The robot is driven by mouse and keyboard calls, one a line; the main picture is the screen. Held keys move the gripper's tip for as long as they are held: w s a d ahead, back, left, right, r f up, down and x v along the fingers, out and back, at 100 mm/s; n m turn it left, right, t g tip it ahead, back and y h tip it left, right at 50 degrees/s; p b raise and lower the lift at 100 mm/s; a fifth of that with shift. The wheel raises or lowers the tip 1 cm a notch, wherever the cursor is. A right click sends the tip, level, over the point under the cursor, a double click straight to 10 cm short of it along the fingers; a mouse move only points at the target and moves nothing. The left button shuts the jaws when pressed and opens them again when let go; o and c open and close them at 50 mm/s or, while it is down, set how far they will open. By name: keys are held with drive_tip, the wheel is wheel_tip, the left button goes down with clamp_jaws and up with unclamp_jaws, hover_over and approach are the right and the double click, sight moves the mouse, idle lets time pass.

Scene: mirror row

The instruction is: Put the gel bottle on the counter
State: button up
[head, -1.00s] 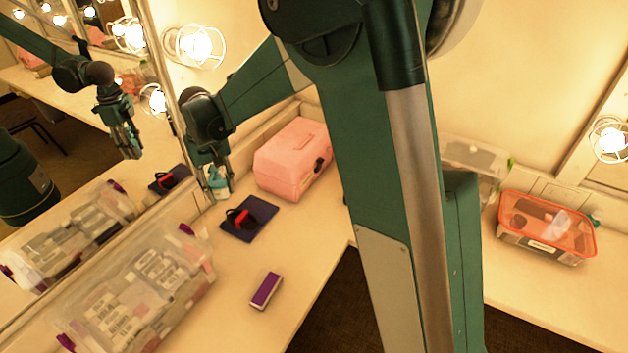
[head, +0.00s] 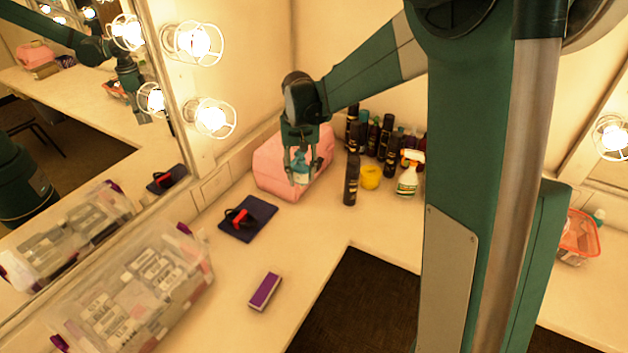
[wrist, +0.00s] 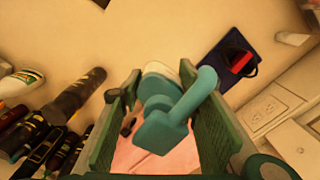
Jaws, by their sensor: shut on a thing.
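The gel bottle (head: 300,170), with a teal pump head and a pale body, is in my gripper (head: 300,158). In the head view it overlaps the front of the pink case; I cannot tell its exact height above the counter (head: 215,280). In the wrist view, the bottle's teal pump (wrist: 172,112) points up between the two green finger pads of my gripper (wrist: 165,115). The pump hides most of the bottle's body there.
The pink case (head: 268,163) stands right behind the bottle. Several dark bottles, a yellow jar (head: 371,177) and a spray bottle (head: 409,174) stand to the right.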

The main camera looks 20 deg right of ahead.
drive_tip(key=m, duration=0.1)
hover_over(318, 223)
wheel_tip(318, 223, down, 11)
idle(0.4)
drive_tip(key=shift+a+f, duration=0.1)
drive_tip(key=shift+f+b, duration=0.6)
drive_tip(key=shift+f, duration=2.5)
drive_tip(key=shift+f+b, duration=0.3)
drive_tip(key=shift+f, duration=1.6)
drive_tip(key=shift+f, duration=0.15)
